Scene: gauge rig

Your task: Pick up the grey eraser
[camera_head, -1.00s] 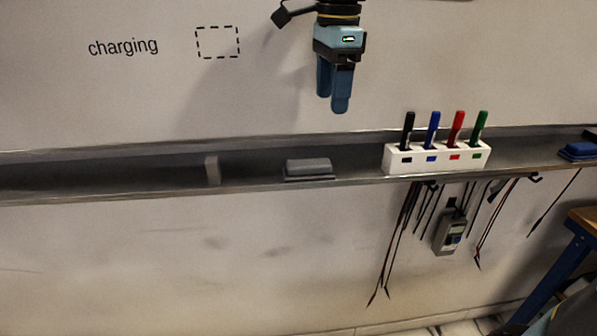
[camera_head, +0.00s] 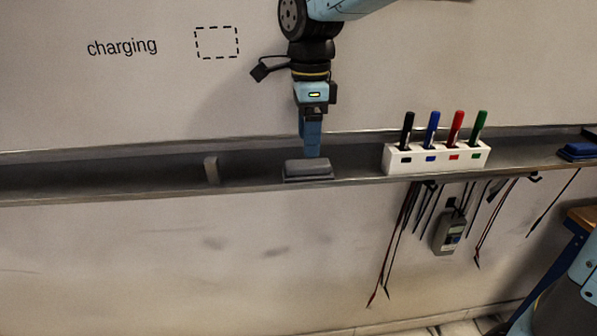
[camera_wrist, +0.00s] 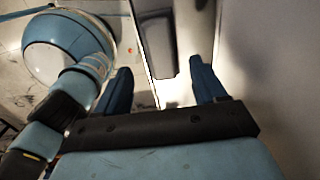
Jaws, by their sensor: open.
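The grey eraser (camera_head: 308,168) lies on the long grey tray (camera_head: 110,180) under the whiteboard, a little left of the white marker holder. My gripper (camera_head: 312,155) points down just above the eraser, its fingertips close to the eraser's top; the head view does not show whether they touch. In the wrist view my gripper (camera_wrist: 160,75) is open, its two blue fingers well apart. A dark grey block, seemingly the eraser (camera_wrist: 158,45), shows beyond and between the fingertips. Nothing is held.
A white holder (camera_head: 432,158) with black, blue, red and green markers stands right of the eraser. A small grey upright piece (camera_head: 211,169) is on the tray to the left. A blue eraser (camera_head: 577,151) lies far right. Cables and a meter (camera_head: 449,233) hang below the tray.

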